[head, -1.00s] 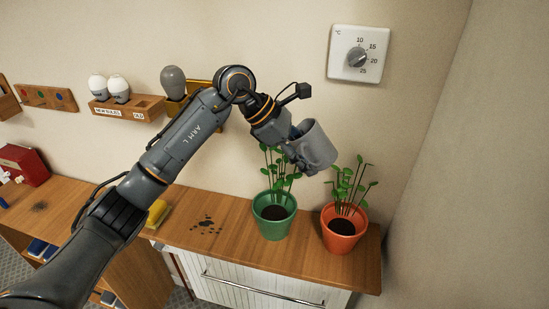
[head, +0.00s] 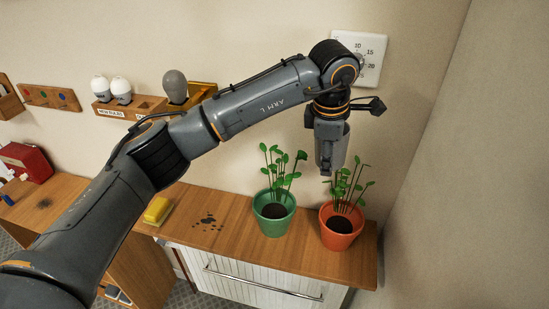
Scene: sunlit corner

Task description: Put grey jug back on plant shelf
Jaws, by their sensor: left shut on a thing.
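The left gripper (head: 326,168) points down above and just behind the plants, shut on the grey jug (head: 341,150). Most of the jug is hidden behind the gripper; only a grey edge shows at its right side, so its tilt and handle cannot be made out. The wooden plant shelf (head: 245,243) runs below along the wall. A green pot (head: 272,222) and an orange pot (head: 338,238), each with a leafy plant, stand on its right part. The jug is held above the orange pot's plant, apart from the shelf top. My right gripper is out of view.
A yellow sponge-like block (head: 157,210) and dark spots (head: 208,220) lie left of the green pot. Bulbs stand in a wall rack (head: 130,108). Bare shelf shows between the spots and the green pot.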

